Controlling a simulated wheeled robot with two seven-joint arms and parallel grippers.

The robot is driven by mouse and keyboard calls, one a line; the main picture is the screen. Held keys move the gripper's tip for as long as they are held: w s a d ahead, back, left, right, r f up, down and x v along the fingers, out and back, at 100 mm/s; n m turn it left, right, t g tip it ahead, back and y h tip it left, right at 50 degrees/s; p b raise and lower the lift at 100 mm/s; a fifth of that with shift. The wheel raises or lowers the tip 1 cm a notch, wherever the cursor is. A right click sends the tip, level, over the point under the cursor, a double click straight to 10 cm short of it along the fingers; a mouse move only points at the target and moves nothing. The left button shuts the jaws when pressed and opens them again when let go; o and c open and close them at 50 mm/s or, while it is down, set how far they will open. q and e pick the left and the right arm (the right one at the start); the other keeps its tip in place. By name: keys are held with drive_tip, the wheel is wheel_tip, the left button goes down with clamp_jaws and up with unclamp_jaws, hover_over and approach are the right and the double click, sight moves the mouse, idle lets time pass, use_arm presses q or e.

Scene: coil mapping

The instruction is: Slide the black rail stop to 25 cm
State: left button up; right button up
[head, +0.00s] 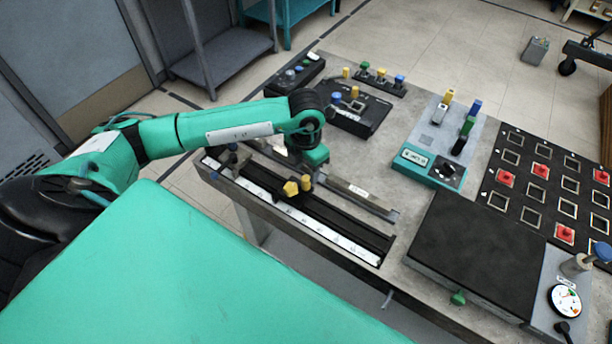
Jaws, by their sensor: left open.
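A rail (345,229) with a white printed scale (318,229) along its front runs diagonally along the near edge of the grey table. A dark upright piece (234,158) stands at the rail's left end. I cannot tell for certain which of the two is the black rail stop, and the scale numbers are too small to read. My left gripper (305,168) is open and points down just behind the yellow knobs. Its fingertips are mostly hidden by my wrist. My right gripper is not in view.
Behind the rail are black boxes with knobs (359,113) and a teal-fronted panel with levers (432,166). A flat black plate (478,247) lies to the right, near a black grid board with red pieces (541,169). A metal bar (362,196) lies close behind the rail.

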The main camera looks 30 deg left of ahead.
use_arm(q)
wheel_tip(320, 180, up, 9)
drive_tip(key=b, duration=0.1)
drive_tip(key=shift+b, duration=0.4)
